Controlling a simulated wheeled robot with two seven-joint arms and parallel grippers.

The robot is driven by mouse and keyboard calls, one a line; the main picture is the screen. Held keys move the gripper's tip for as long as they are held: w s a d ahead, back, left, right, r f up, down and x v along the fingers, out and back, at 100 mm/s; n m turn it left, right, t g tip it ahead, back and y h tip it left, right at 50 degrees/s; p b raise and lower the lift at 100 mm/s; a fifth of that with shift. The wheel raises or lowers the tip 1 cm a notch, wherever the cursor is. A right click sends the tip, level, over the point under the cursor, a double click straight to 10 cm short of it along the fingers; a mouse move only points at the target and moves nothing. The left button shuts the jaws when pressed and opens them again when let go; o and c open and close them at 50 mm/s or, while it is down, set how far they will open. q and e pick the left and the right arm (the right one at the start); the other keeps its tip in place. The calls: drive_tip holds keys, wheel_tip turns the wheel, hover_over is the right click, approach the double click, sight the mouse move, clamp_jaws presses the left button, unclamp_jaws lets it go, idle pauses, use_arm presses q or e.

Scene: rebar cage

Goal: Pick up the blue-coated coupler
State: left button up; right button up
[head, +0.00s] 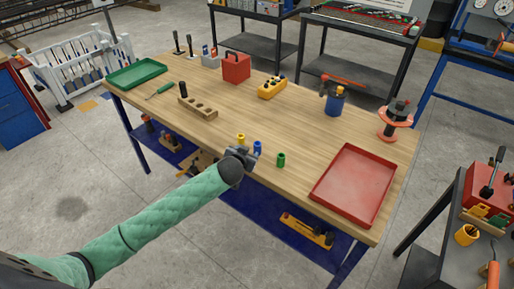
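The blue-coated coupler (257,147) is a small blue cylinder standing upright near the front edge of the wooden workbench (300,118). A yellow coupler (241,139) stands to its left and a green coupler (281,159) to its right. My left gripper (246,155) is dark and sits at the bench's front edge, just left of and in front of the blue coupler. It is small and seen from behind, so I cannot tell its finger opening or whether it touches the coupler. My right gripper is not in view.
A red tray (354,184) lies at the bench's right end and a green tray (136,73) at its left end. A wooden block with holes (198,107) lies left of the couplers. A red toolbox (236,67) stands at the back. The bench middle is clear.

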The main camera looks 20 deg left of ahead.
sight(255, 147)
use_arm(q)
drive_tip(key=shift+w+d+r+n, duration=0.1)
drive_tip(key=shift+w+d+n, duration=0.15)
drive_tip(key=shift+d+n, duration=0.1)
drive_tip(key=shift+w+d+r+n+t+h, duration=0.25)
drive_tip(key=shift+d+n+t+h, duration=0.2)
drive_tip(key=shift+h, duration=0.15)
drive_tip(key=shift+w+f+p, duration=0.2)
drive_tip(key=shift+w+p, duration=0.2)
drive_tip(key=shift+w, duration=0.3)
drive_tip(key=shift+w+f+p, duration=0.35)
drive_tip(key=shift+w, duration=0.25)
drive_tip(key=shift+w+d, duration=0.1)
drive_tip(key=shift+w, duration=0.15)
drive_tip(key=p+x, duration=0.2)
drive_tip(key=x, duration=0.1)
drive_tip(key=shift+d+f+p, duration=0.2)
drive_tip(key=shift+f+p, duration=0.1)
drive_tip(key=shift+w+f, duration=0.3)
drive_tip(key=shift+w, duration=0.15)
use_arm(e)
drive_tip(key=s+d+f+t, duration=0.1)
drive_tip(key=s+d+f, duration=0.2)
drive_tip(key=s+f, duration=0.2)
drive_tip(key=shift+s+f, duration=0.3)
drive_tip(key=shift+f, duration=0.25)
use_arm(q)
drive_tip(key=shift+c, duration=0.4)
